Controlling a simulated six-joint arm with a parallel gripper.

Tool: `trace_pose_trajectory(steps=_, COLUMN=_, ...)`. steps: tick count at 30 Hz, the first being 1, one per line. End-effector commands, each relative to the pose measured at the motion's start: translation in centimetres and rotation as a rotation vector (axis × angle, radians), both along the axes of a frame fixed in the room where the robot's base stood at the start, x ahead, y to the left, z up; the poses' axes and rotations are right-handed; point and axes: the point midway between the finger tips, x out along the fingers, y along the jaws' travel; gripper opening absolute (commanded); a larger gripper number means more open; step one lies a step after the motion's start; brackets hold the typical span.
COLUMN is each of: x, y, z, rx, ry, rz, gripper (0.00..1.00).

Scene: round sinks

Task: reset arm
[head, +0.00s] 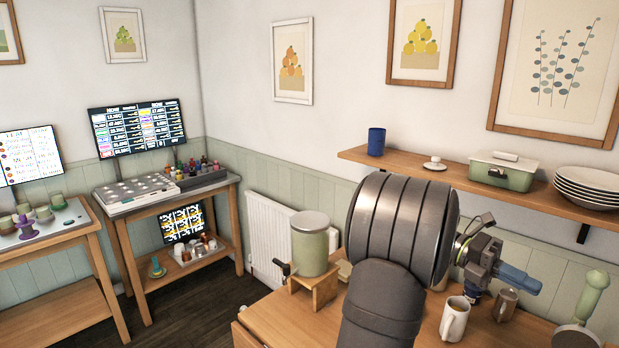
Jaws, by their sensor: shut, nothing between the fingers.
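My arm rises from the bottom of the head view, its large grey joint filling the middle right. My gripper (538,287) is at the right end of the arm and points to the right. Its blue fingers are together with nothing between them. It is above the wooden table (275,318), over a white mug (454,319) and a brown-grey cup (505,305), and seems apart from them. My arm hides part of the table and the wall behind.
A green dispenser (311,250) stands on a wooden stand left of my arm. A wall shelf (460,184) behind holds a blue cup (376,142), a green dish (502,172) and stacked plates (588,188). A green-handled tool (592,297) is at the right. Floor (205,300) is clear at left.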

Motion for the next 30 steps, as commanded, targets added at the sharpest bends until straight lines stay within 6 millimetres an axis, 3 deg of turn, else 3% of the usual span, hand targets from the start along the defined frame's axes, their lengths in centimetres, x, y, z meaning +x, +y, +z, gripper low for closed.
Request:
trace_pose_trajectory(steps=4, x=-2.6, y=-1.9, z=0.0, rx=0.0, ry=0.0, rz=-0.005, gripper=0.0)
trace_pose_trajectory(steps=8, x=-4.1, y=-3.7, z=0.0, rx=0.0, ry=0.0, rz=-0.004, gripper=0.0)
trace_pose_trajectory(steps=15, x=-2.7, y=-7.0, z=-0.1, rx=0.0, ry=0.001, rz=-0.001, gripper=0.0)
trace_pose_trajectory(steps=30, x=-8.2, y=-1.3, z=-2.4, rx=-0.017, ry=-0.018, rz=0.0, gripper=0.0)
